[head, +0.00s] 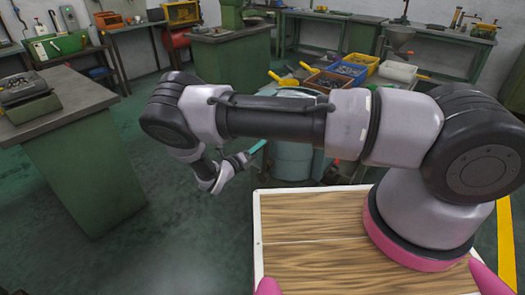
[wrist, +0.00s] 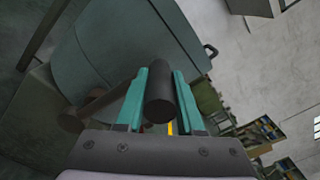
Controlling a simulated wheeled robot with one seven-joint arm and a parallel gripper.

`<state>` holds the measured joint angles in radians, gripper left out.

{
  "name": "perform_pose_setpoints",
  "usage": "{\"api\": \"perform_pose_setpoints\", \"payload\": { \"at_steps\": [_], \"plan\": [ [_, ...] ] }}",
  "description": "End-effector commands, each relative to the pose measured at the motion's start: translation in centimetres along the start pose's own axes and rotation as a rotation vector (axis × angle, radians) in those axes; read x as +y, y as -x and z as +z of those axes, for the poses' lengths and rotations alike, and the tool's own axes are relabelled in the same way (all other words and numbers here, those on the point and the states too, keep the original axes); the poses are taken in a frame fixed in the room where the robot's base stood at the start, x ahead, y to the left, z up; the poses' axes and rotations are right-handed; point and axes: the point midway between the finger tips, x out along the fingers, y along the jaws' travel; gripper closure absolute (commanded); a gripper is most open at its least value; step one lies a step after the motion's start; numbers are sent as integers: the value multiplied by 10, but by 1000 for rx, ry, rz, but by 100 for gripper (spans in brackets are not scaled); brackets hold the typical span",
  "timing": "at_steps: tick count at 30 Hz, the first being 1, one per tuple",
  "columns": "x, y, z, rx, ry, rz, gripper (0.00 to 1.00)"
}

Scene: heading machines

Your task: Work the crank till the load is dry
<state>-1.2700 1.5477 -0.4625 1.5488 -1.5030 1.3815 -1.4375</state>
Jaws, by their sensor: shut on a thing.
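A teal-grey drum (head: 292,165) stands behind my arm in the head view, partly covered by it. Its curved side (wrist: 115,50) fills the upper left of the wrist view. My gripper (head: 258,147) is beside the drum's left side in the head view. In the wrist view its two teal fingers (wrist: 161,80) are shut on a dark cylindrical crank handle (wrist: 160,98), one on each side. A brownish rod (wrist: 95,108) with a rounded end shows left of the fingers; I cannot tell how it joins the handle. The load inside the drum is hidden.
A green cabinet with a grey top (head: 75,95) is at left. Benches (head: 440,35) line the back wall. Green floor (head: 175,245) is clear between the cabinet and my base.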

Motion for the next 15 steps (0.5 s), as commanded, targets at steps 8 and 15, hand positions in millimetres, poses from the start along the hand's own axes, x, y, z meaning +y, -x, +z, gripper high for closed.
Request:
{"api": "perform_pose_setpoints", "payload": {
  "at_steps": [8, 15],
  "plan": [
    [7, 2, 5, 1, -1, 4, 100],
    [7, 2, 5, 1, 0, 5, 100]
  ]
}}
